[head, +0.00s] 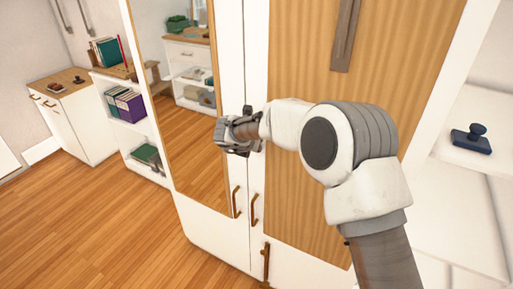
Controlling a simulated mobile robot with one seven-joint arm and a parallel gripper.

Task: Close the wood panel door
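The wood panel door (297,75), a tall wood-grain panel in a white frame, fills the middle right of the head view. A brown handle (254,209) sits low on its left edge. My arm covers part of the panel. I see no clear gap at its left edge, but cannot tell whether it is fully flush. My gripper (230,136) is in front of the seam between this door and the mirror door, above the handles. It looks empty. Its fingers are small and dark, and their opening is unclear. I cannot tell whether it touches a door.
The mirror door (190,125), with its own handle (236,201), adjoins on the left. White shelves (127,92) with books and a low white cabinet (75,125) stand further left. A dark blue stamp-like object (470,138) sits at right. The wood floor (95,225) at lower left is clear.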

